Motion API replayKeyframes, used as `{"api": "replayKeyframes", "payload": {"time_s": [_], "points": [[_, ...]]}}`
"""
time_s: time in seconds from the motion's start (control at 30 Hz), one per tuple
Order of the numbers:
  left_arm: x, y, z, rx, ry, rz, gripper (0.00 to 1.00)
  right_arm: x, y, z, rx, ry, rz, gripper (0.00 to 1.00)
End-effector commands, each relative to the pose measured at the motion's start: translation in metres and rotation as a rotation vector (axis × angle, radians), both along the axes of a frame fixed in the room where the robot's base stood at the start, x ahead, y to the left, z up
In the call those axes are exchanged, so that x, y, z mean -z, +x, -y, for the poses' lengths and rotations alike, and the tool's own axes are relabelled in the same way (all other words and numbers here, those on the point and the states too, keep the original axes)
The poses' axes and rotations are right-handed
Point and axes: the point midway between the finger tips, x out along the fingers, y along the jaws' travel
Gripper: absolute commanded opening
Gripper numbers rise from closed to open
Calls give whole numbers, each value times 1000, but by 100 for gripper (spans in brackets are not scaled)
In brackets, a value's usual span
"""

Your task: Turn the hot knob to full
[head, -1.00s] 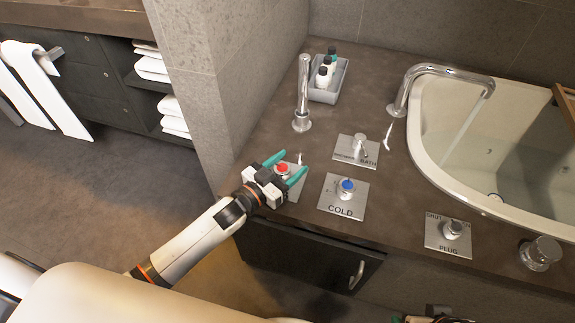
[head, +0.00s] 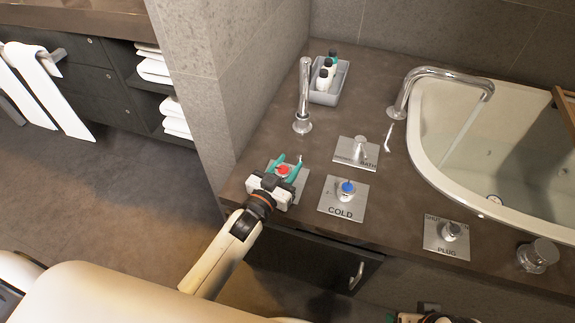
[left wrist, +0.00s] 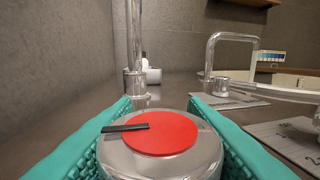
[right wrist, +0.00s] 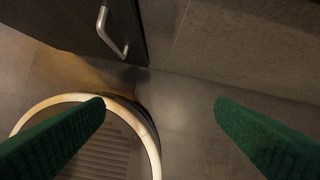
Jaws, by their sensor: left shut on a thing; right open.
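The hot knob (head: 283,170) is chrome with a red cap, on a metal plate at the counter's near left corner. In the left wrist view the knob (left wrist: 160,134) fills the space between my fingers, and a black pointer mark on its cap points left. My left gripper (head: 286,168) is shut on the knob, a teal finger at each side. The plate's lettering is hidden behind the gripper. My right gripper (right wrist: 160,105) is open and empty, low over the floor in front of the cabinet.
The blue-capped cold knob (head: 347,188) stands close to the right. Behind are a spout (head: 303,100), a bath lever (head: 360,146) and a bottle tray (head: 328,82). A plug knob (head: 451,231) sits farther right, near the tub (head: 424,160) with running water.

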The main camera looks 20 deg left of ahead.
Motion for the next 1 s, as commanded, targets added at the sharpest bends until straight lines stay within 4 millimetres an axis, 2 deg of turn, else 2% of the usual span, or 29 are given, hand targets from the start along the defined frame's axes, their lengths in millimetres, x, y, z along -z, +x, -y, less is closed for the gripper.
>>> {"api": "replayKeyframes", "payload": {"time_s": [0.37, 0.4, 0.5, 0.77, 0.9, 1.0], "points": [[-1, 0, -1, -14, 0, 1, 16, 1, 0, 0, 0, 0, 0, 79], [-1, 0, -1, -14, 0, 1, 46, 1, 0, 0, 0, 0, -1, 79], [-1, 0, -1, -14, 0, 1, 61, 1, 0, 0, 0, 0, -1, 79], [0, 0, -1, -14, 0, 0, 61, 0, 0, 0, 0, 0, 0, 79], [0, -9, -3, -14, 0, -2, 61, -1, 2, 0, 0, 1, 6, 79], [0, -26, -6, -14, 0, -3, 61, 16, 2, -1, -1, 0, -13, 79]]}}
